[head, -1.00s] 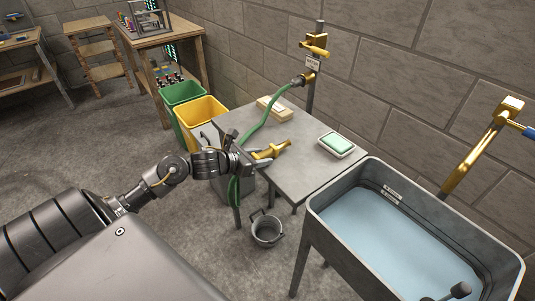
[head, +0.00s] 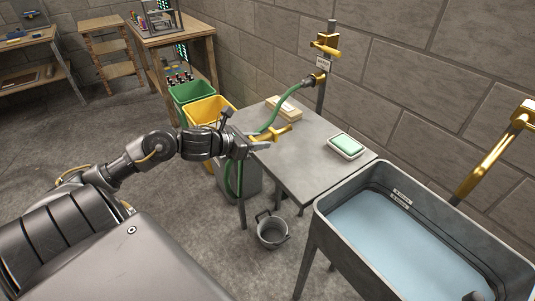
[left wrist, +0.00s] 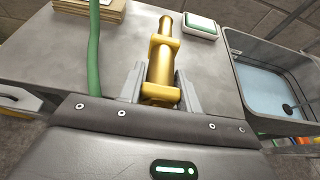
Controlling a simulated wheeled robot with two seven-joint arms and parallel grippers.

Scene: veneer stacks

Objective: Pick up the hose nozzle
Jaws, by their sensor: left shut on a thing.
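The brass hose nozzle (head: 274,135) is over the left part of the grey table (head: 310,160), with a green hose (head: 283,115) close by. My left gripper (head: 256,141) is shut on the nozzle, which appears slightly above the tabletop. In the left wrist view, the nozzle (left wrist: 163,58) stands between the two grey fingers of my left gripper (left wrist: 160,88), pointing away from the palm. Its rear end is hidden by the gripper. My right gripper is out of view.
A water-filled sink (head: 322,214) stands at right, a bucket (head: 272,232) on the floor. Green (head: 190,92) and yellow (head: 205,108) bins stand behind the arm. A wall tap (head: 326,44) is above the table.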

